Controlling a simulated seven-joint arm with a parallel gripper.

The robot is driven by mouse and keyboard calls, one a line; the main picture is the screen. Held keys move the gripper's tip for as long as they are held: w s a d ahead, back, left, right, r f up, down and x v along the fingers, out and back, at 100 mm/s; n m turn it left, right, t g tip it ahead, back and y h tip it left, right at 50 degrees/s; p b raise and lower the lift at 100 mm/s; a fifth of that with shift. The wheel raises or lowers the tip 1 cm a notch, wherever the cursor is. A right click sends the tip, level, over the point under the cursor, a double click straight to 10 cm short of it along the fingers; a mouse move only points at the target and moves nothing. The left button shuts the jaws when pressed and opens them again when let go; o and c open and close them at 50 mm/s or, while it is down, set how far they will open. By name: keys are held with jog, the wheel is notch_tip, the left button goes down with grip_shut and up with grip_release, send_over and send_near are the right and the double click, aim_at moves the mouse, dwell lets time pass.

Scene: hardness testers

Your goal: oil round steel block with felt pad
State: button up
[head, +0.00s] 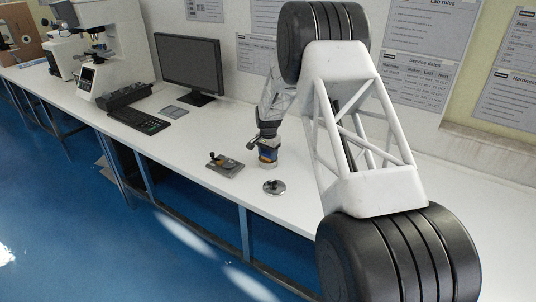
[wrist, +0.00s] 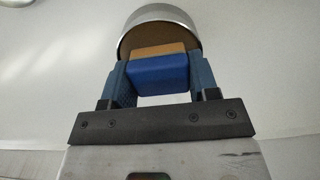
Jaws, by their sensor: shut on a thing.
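My gripper (wrist: 160,80) is shut on a blue block with a tan layer at its far end, which I take as the felt pad (wrist: 162,72). In the head view my gripper (head: 267,147) points down above the bench, with blue and orange showing at its tip. A round silver metal piece (wrist: 160,13) with a brownish inner face lies right at the pad's tan end; it also shows beneath the gripper in the head view (head: 268,165). I cannot tell if they touch, or whether this is the steel block or a tin. A flat silver disc (head: 274,187) with a dark centre lies in front.
A dark grey tray (head: 224,165) with small black and yellow parts lies left of the gripper. A keyboard (head: 138,120), monitor (head: 190,65) and white tester (head: 110,50) stand farther left. The white bench (head: 205,135) is clear between them; its front edge is close to the disc.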

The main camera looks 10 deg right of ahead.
aim_at(268, 152)
jog(key=shift+r, duration=3.45)
jog(key=shift+w, duration=0.1)
jog(key=w+a+f+n, duration=0.1)
jog(key=w+a+n, duration=0.1)
jog(key=w+n, duration=0.2)
jog(key=w+a+f+n, duration=0.1)
jog(key=w+n, duration=0.4)
jog(key=w, duration=0.4)
jog(key=shift+w+a+f, duration=0.3)
jog(key=shift+a+f, duration=0.05)
jog(key=shift+a, duration=0.05)
jog(key=s+a+r, duration=0.1)
jog(key=s+a, duration=0.5)
jog(key=a, duration=0.1)
jog(key=s+a+r, duration=0.2)
jog(key=s+a, duration=0.4)
jog(key=a, duration=0.2)
jog(key=shift+s+a+r, duration=0.2)
jog(key=shift+s+r, duration=0.05)
jog(key=shift+f, duration=0.1)
